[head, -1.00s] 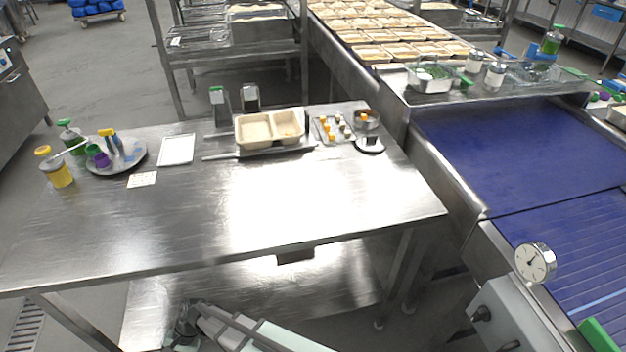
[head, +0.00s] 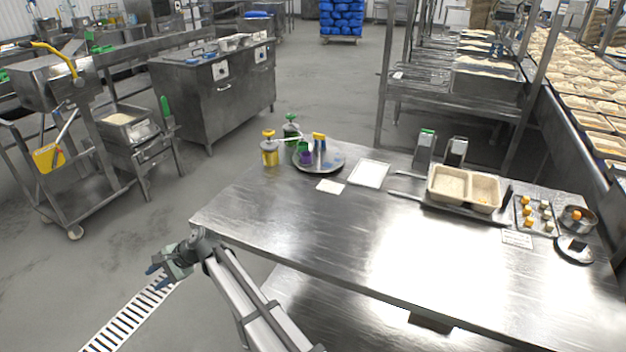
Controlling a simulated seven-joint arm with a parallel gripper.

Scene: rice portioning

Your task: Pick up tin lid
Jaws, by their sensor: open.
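The tin lid (head: 566,254) appears to be the small round metal disc with a dark block-like part on top. It lies flat at the right end of the steel table (head: 300,225). A round metal tin (head: 590,221) with orange pieces inside stands just behind it. My gripper (head: 157,275) is open and empty at the lower left, off the table's left end above the floor. It is far from the lid, with most of the table's length between them.
A two-compartment tray (head: 447,201) and a small tray of orange and pale cubes (head: 522,227) stand left of the lid. A round plate (head: 333,166) with cups, pump bottles (head: 270,155) and a white sheet (head: 369,174) are farther left. The table's front half is clear.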

